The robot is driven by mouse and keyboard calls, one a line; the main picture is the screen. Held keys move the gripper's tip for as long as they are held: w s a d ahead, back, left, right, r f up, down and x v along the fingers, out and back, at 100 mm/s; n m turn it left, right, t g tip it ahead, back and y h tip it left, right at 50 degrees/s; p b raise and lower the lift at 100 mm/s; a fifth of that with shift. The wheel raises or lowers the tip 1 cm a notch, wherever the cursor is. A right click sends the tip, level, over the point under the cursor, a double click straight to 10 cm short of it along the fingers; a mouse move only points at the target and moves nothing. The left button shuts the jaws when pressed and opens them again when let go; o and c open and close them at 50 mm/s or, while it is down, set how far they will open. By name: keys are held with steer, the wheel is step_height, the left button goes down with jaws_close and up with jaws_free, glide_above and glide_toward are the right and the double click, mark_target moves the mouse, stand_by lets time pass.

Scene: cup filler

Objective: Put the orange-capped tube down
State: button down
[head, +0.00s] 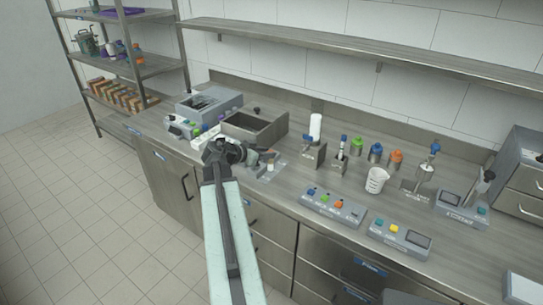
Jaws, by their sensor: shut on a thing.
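My gripper (252,158) is at the end of my arm, over the left part of the counter, in front of the grey open box. It is small in the picture and partly covered by my own wrist. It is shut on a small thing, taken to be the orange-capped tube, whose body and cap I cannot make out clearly. A pale flat patch (274,173) lies on the counter just right of the gripper. I cannot tell whether the held tube touches the counter.
The grey open box (254,133) stands behind the gripper, with a grey device (209,104) to its left. A white beaker (376,180), a blue-capped jar (375,152), an orange-capped jar (395,159) and a button panel (333,207) are to the right. A metal shelf (380,55) runs above.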

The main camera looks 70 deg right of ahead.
steer(key=w+d+f+b, duration=0.1)
steer(key=d, duration=0.3)
steer(key=w+d+f+b, duration=0.1)
steer(key=d+f+b, duration=0.1)
steer(key=d, duration=0.2)
steer(key=w+d+f+b, duration=0.2)
steer(key=d, duration=0.3)
steer(key=shift+d+f, duration=0.1)
steer(key=shift+f, duration=0.1)
steer(key=shift+r, duration=0.25)
steer(key=shift+f, duration=0.2)
steer(key=c, duration=1.2)
jaws_free()
steer(key=shift+o, duration=0.2)
steer(key=shift+r, duration=0.15)
